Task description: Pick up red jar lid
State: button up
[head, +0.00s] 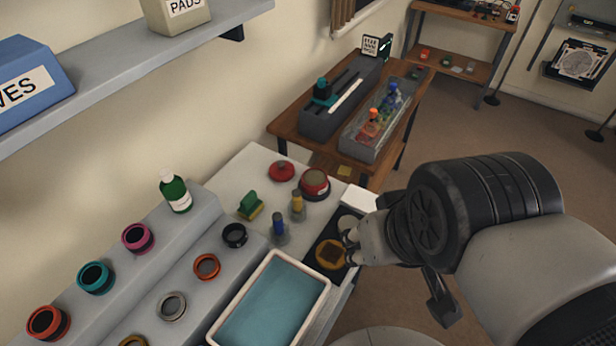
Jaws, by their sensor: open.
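The red jar lid (282,171) lies flat on the far end of the white worktop. It has a small raised knob on top. Next to it, on its right, stands a red open-topped jar (315,186) with a greyish-brown top. My gripper (351,241) is open, at the right edge of the worktop, to the right of and nearer than the lid. It is apart from the lid. Part of the fingers is hard to make out from this view.
A dark mat with a yellow-rimmed disc (331,255) lies beside my gripper. A blue-lined tray (272,306) is in front. Lens rings sit on steps (187,262) at left.

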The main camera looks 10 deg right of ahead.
aim_at(280, 171)
jog(key=i+l+u, duration=0.25)
jog(key=i+l, duration=0.15)
jog(key=l, duration=0.2)
jog(key=i+l+u, duration=0.15)
jog(key=l, duration=0.2)
jog(key=i+l+u, duration=0.1)
jog(key=l, duration=0.25)
jog(key=i+l+u, duration=0.15)
jog(key=l, duration=0.2)
jog(key=i+l+u, duration=0.1)
jog(key=l, duration=0.3)
jog(key=i, duration=0.05)
